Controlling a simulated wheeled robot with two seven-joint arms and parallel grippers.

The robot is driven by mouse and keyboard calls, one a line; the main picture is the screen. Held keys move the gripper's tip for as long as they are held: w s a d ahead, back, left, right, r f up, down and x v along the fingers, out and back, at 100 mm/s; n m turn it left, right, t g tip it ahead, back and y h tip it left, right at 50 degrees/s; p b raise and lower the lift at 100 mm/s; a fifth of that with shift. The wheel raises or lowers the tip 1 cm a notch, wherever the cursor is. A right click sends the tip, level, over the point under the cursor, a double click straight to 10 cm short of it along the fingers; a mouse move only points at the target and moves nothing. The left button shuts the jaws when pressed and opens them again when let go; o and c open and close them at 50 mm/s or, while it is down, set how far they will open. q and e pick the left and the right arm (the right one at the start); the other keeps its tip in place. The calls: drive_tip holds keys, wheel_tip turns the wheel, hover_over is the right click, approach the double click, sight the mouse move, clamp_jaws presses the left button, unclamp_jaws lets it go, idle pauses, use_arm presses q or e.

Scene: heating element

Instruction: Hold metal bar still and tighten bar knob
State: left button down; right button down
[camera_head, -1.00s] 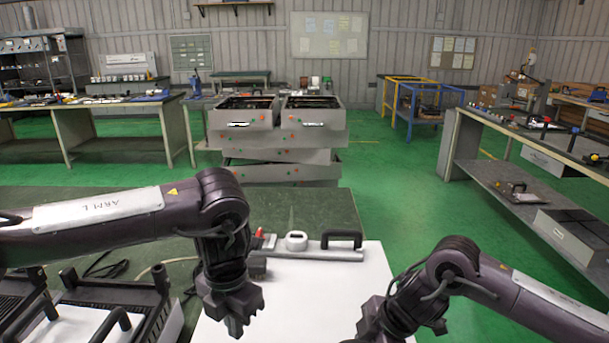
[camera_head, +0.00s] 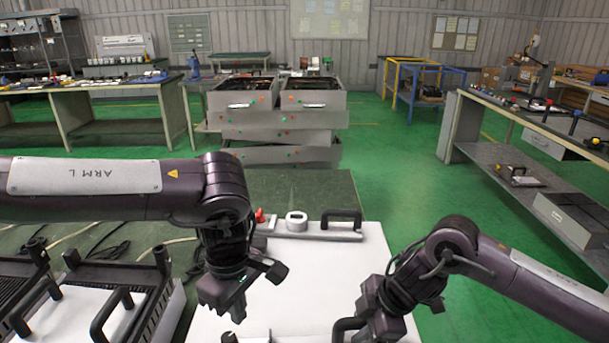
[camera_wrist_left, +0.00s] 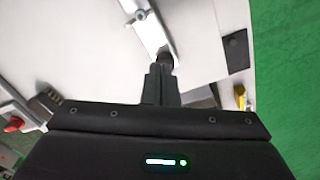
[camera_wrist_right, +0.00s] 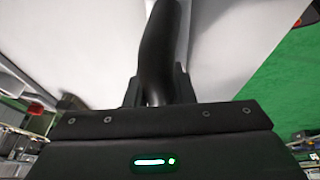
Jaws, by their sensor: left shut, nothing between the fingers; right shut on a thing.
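A white panel (camera_head: 290,270) lies on the green table. Near its front edge, a black handle (camera_head: 345,324) shows; it fills the middle of the right wrist view (camera_wrist_right: 160,50). My right gripper (camera_head: 362,328) is shut on this handle. A metal bar (camera_wrist_left: 157,32) with a small grey knob (camera_wrist_left: 141,15) crosses the left wrist view. A dark knob (camera_wrist_left: 165,60) sits at the bar's end, just past the fingertips. My left gripper (camera_head: 222,308) is shut and empty above the panel; it also shows in the left wrist view (camera_wrist_left: 162,76). Whether it touches the dark knob is unclear.
A far metal bar (camera_head: 318,232) with a black handle (camera_head: 342,217), white round part (camera_head: 296,221) and red knob (camera_head: 260,215) lies across the panel's back edge. Black racks and handles (camera_head: 115,312) stand at front left. The panel's middle is clear.

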sight(231, 341)
use_arm(q)
drive_tip(key=shift+f, duration=3.5)
drive_tip(key=shift+a, duration=0.35)
drive_tip(key=shift+s, duration=0.2)
drive_tip(key=shift+s+a, duration=0.35)
drive_tip(key=shift+s, duration=0.1)
drive_tip(key=shift+s+a, duration=0.2)
drive_tip(key=shift+s, duration=0.05)
drive_tip(key=shift+s+d, duration=0.2)
drive_tip(key=shift+d, duration=0.05)
drive_tip(key=shift+d+r, duration=0.1)
drive_tip(key=shift+r, duration=0.05)
wheel_tip(231, 341, up, 6)
drive_tip(key=shift+f, duration=0.1)
